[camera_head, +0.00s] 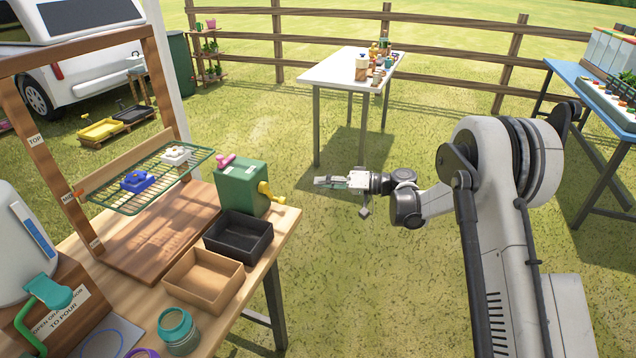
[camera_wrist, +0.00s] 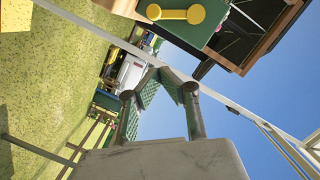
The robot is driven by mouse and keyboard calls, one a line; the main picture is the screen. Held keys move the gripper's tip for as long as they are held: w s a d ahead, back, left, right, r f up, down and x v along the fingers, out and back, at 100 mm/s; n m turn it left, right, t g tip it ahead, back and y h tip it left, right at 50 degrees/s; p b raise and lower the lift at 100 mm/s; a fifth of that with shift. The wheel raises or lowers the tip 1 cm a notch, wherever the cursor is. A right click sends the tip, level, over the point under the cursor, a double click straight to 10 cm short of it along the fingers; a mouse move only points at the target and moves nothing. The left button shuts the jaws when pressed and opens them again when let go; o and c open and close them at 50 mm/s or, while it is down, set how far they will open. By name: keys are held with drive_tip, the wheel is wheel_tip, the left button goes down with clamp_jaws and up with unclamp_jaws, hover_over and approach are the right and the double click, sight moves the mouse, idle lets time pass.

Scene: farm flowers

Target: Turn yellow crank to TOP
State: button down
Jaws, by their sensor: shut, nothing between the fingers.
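The yellow crank (camera_head: 266,193) is on the right side of a green box (camera_head: 242,183) at the far right corner of the wooden workbench. In the wrist view the crank (camera_wrist: 176,14) shows at the top, lying sideways against the green face. My gripper (camera_head: 322,181) hangs in free air to the right of the crank, apart from it and pointing left. Its fingers (camera_wrist: 166,80) are shut with nothing between them. A green wire rack (camera_head: 155,183) is in the wooden frame, near the "MID" label; a "TOP" label (camera_head: 36,140) is higher on the post.
A blue item (camera_head: 138,182) and a white item (camera_head: 175,156) sit on the rack. A black tray (camera_head: 239,237) and a brown tray (camera_head: 203,281) stand before the green box. Grass is open around my gripper; a white table (camera_head: 335,72) stands behind.

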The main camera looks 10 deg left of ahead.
drive_tip(key=shift+s+a+f, duration=0.5)
drive_tip(key=shift+a+f, duration=0.05)
drive_tip(key=shift+a, duration=0.85)
drive_tip(key=shift+s+a+f, duration=0.5)
drive_tip(key=shift+a+f, duration=0.05)
drive_tip(key=shift+a, duration=0.9)
drive_tip(key=shift+s+a+f, duration=0.5)
drive_tip(key=shift+a+f, duration=0.05)
drive_tip(key=shift+a, duration=0.85)
